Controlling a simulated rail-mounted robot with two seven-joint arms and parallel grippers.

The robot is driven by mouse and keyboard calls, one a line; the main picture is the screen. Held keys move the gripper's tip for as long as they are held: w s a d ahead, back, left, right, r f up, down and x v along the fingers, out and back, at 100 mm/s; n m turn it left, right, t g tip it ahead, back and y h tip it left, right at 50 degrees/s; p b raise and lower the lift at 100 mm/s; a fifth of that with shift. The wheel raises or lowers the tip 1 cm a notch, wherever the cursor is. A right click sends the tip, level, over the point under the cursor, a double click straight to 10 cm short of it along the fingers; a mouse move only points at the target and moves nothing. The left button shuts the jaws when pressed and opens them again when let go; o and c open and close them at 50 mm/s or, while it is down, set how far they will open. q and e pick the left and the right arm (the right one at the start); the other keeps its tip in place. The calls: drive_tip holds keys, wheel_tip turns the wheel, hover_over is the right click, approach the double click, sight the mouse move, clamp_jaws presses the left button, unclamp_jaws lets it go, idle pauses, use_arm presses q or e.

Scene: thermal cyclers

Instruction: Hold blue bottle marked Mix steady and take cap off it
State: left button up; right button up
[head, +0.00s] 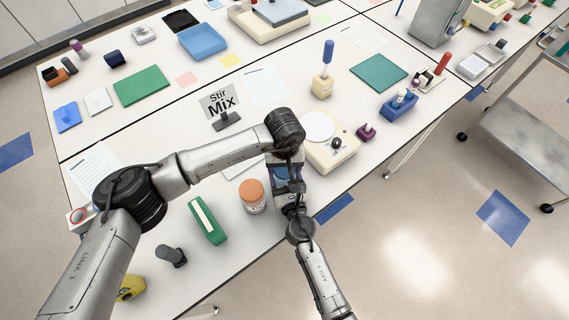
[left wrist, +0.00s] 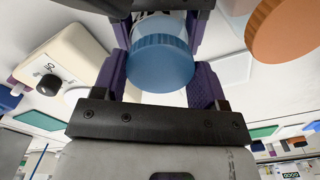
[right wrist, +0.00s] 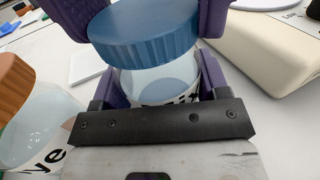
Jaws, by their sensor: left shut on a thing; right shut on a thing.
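The blue bottle stands at the table's front edge, mostly hidden by my grippers in the head view. Its clear body (right wrist: 165,80) and part of its dark lettering show in the right wrist view. Its blue ridged cap (left wrist: 160,62) also shows in the right wrist view (right wrist: 145,40). My left gripper (head: 284,163) is shut on the cap, purple fingers on both sides. My right gripper (head: 288,186) is shut around the bottle's body below the cap. The cap sits directly over the bottle; I cannot tell whether it is loose or apart from the neck.
An orange-capped bottle (head: 252,196) stands close on the left. A cream stirrer (head: 330,150) with a white round plate is close on the right. A "Stir Mix" sign (head: 220,105) stands behind.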

use_arm(q)
drive_tip(key=n, duration=3.4)
drive_tip(key=shift+r, duration=0.1)
drive_tip(key=n, duration=0.8)
drive_tip(key=shift+n, duration=0.3)
drive_tip(key=n, duration=0.5)
drive_tip(key=shift+r, duration=0.3)
